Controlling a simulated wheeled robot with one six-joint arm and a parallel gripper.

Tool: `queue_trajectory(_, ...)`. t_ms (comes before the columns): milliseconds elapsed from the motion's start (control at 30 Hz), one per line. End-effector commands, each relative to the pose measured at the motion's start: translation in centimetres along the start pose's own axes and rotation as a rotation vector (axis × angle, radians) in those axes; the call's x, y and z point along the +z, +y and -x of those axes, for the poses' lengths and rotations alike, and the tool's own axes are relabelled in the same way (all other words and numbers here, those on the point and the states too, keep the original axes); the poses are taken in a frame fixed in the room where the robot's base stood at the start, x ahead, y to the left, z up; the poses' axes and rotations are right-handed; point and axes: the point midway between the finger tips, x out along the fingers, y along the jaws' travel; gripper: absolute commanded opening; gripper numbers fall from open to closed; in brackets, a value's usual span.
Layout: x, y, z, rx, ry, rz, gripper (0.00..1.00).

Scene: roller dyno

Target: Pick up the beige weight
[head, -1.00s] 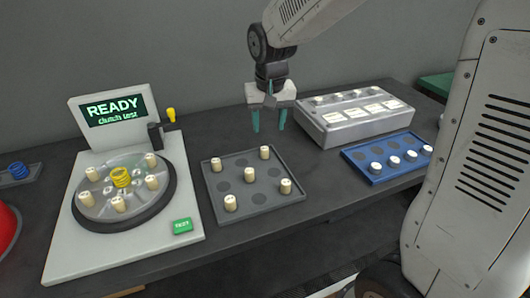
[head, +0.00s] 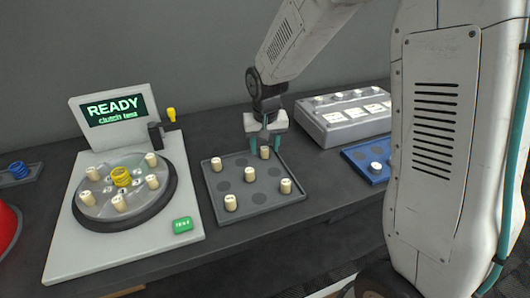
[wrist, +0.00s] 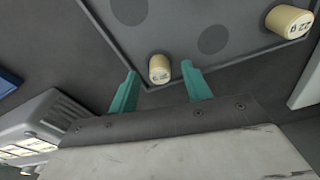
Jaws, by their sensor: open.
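Several beige weights stand upright in the scene. One beige weight (head: 264,152) is at the back right corner of the grey tray (head: 232,205), between the fingertips of my open gripper (head: 264,146). In the wrist view, that weight (wrist: 159,69) shows between the two teal fingers of my gripper (wrist: 160,75), apart from both; its top marking is hard to read. Other beige weights stand on the tray at right (head: 285,186) and front left (head: 231,202). Another on the tray (wrist: 288,21) shows at the wrist view's upper right. More beige weights (head: 117,203) stand on the round plate.
The dyno machine (head: 60,250) with a READY screen (head: 113,109) and a green button (head: 182,225) stands left. A grey box (head: 340,134) with several knobs and a blue tray (head: 362,163) with white pieces are right. Part of my arm hides the right side.

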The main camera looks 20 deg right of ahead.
Motion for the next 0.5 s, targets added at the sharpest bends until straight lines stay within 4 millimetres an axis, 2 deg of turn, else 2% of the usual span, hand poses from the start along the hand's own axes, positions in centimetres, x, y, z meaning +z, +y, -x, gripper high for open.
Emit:
queue_trajectory(67, 0.00, 0.00, 0.02, 0.000, 0.000, 0.000, 0.46)
queue_trajectory(200, 0.01, -0.01, 0.03, 0.000, 0.000, 0.000, 0.07)
queue_trajectory(233, 0.01, -0.01, 0.03, 0.000, 0.000, 0.000, 0.01)
queue_trajectory(500, -0.01, -0.01, 0.12, 0.000, 0.000, 0.000, 0.01)
